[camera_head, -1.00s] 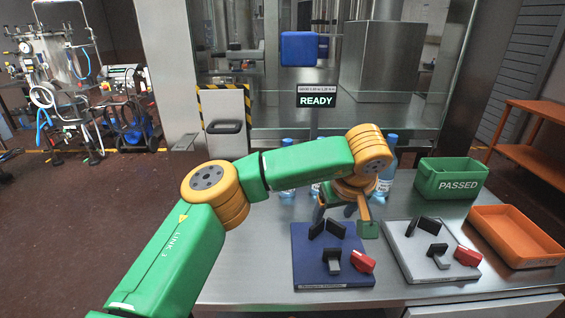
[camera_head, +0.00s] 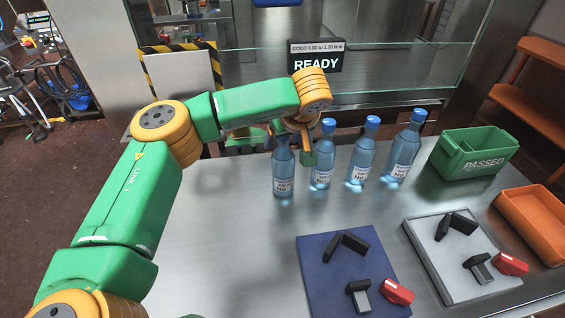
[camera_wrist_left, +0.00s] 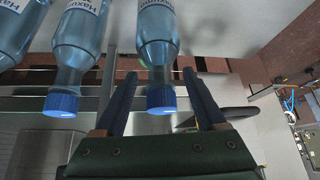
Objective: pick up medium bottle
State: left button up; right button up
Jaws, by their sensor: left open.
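Several clear blue bottles with blue caps stand upright in a row at the back of the steel table: the leftmost bottle (camera_head: 283,172), a second (camera_head: 322,160), a third (camera_head: 362,155) and the rightmost (camera_head: 402,150). Their sizes look similar, so I cannot tell which is the medium one. My left gripper (camera_head: 297,148) is at the top of the leftmost bottle and hides its cap. In the left wrist view, one bottle (camera_wrist_left: 157,45) has its neck and cap between the two open fingers, with no clear contact. Two other bottles are beside it.
A blue board (camera_head: 325,285) and a grey board (camera_head: 440,270) with small black and red parts lie in front. A green PASSED bin (camera_head: 448,165) and an orange tray (camera_head: 535,225) are at right. A READY sign (camera_head: 317,64) stands behind. The table's left part is clear.

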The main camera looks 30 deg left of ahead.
pick_arm(q)
jog(key=x, duration=0.3)
jog(key=shift+w+a, duration=0.15)
jog(key=shift+a, duration=0.05)
jog(key=shift+d+r, duration=0.15)
jog(key=c, duration=0.6)
grip_shut()
dwell(0.4)
